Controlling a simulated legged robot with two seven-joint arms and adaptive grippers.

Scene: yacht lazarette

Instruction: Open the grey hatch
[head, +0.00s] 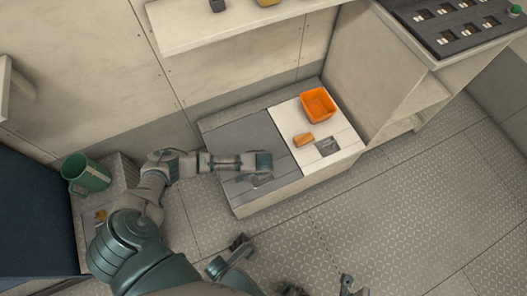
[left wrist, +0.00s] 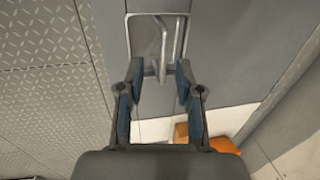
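The grey hatch (head: 238,135) is the flat grey panel on the left part of a low locker; it lies closed. Its metal handle (left wrist: 165,42) sits in a square recess, seen at the top of the left wrist view. My left gripper (head: 262,170) is over the hatch's front right part. In the left wrist view its two fingers (left wrist: 158,78) are apart, one either side of the handle's near end, with nothing clamped between them; contact is unclear. My right gripper (head: 295,270) is partly visible at the bottom edge, fingers spread and empty, far from the hatch.
The locker's white right part (head: 341,141) carries an orange bin (head: 318,105), an orange block (head: 303,139) and a dark grey plate (head: 327,146). A green cup (head: 86,174) stands at left. A shelf (head: 220,25) overhangs behind. The patterned floor (head: 400,220) at right is clear.

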